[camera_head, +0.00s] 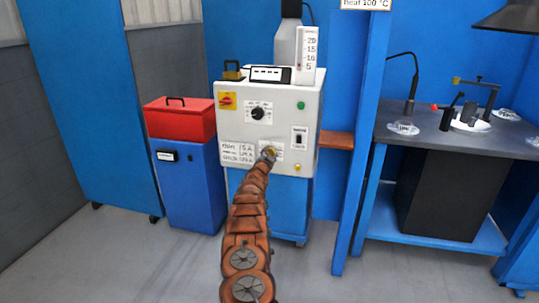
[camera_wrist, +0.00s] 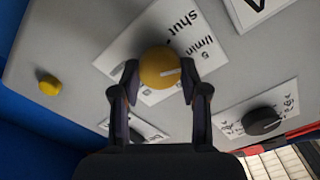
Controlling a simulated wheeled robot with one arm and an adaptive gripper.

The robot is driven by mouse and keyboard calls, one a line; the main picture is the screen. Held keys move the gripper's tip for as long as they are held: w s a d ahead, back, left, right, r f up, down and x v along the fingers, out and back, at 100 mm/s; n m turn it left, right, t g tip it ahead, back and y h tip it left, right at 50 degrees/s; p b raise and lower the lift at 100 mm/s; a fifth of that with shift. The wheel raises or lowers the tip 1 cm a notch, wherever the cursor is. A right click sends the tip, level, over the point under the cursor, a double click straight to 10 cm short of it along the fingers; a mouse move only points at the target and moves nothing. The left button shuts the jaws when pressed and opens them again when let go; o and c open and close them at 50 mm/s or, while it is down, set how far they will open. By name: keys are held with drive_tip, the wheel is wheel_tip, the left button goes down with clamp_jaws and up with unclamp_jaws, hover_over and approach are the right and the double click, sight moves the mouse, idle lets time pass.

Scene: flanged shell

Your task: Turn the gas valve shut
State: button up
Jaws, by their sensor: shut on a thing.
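The gas valve is a round yellow knob (camera_wrist: 160,67) with a pale mark on its face, set over a white label (camera_wrist: 185,42) that reads "shut" and "l/min". In the wrist view my gripper (camera_wrist: 159,80) has one finger on each side of the knob, shut on it. In the head view my brown arm reaches up to the front of the white machine, and my gripper (camera_head: 268,152) covers most of the knob. The pale mark points to the right in the wrist view.
The white machine (camera_head: 283,120) also carries a black dial (camera_head: 258,113), a red switch (camera_head: 227,101), a green button (camera_head: 301,105) and a small yellow knob (camera_head: 297,167). A red box (camera_head: 180,122) stands left on a blue cabinet. A workbench (camera_head: 460,140) stands right.

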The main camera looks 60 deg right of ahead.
drive_tip(key=n, duration=0.5)
drive_tip(key=shift+n, duration=2.6)
drive_tip(key=o, duration=1.1)
drive_tip(key=shift+o, duration=0.2)
drive_tip(key=shift+a, duration=0.1)
